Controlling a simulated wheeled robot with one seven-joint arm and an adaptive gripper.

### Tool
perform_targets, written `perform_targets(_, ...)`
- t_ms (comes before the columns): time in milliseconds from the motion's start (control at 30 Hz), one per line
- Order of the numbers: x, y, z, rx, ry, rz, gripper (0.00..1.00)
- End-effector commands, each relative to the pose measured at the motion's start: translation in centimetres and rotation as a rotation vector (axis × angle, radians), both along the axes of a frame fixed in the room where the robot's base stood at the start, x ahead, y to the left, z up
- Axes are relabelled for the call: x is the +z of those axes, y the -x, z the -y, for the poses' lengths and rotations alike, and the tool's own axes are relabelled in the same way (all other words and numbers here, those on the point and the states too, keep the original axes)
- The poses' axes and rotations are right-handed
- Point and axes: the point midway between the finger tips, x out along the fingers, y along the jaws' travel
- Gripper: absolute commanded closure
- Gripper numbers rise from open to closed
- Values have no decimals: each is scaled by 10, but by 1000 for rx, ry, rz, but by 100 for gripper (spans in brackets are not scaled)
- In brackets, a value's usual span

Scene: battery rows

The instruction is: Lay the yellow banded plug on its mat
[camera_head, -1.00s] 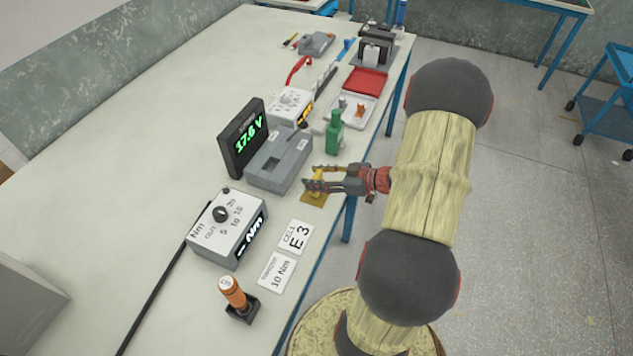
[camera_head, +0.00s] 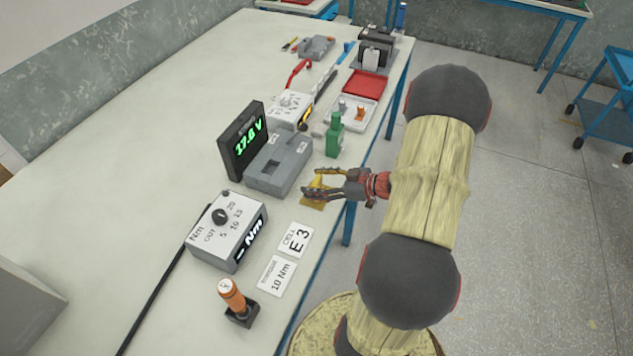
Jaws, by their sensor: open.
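The yellow plug (camera_head: 319,182) is at the front edge of the white bench, on or just above a small mustard-yellow mat (camera_head: 313,205). My gripper (camera_head: 308,183) reaches in from the right, low over the mat, with its dark fingers open on either side of the plug. The fingers hide part of the plug, so its band does not show clearly. I cannot tell whether a finger touches it.
A green bottle-like object (camera_head: 334,136) stands just behind my gripper. A grey box (camera_head: 279,163) is to the left. White cards (camera_head: 296,240) lie in front, near a grey Nm box (camera_head: 229,233) and an orange-handled tool (camera_head: 233,295).

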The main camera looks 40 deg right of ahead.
Motion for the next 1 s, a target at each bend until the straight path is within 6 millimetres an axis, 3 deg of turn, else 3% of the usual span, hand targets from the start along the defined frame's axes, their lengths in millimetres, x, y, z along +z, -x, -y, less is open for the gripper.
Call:
perform_targets(167,4,2,1,-1,0,0,41)
perform_targets(700,43,85,37,-4,1,0,41)
perform_targets(1000,49,103,43,0,0,0,41)
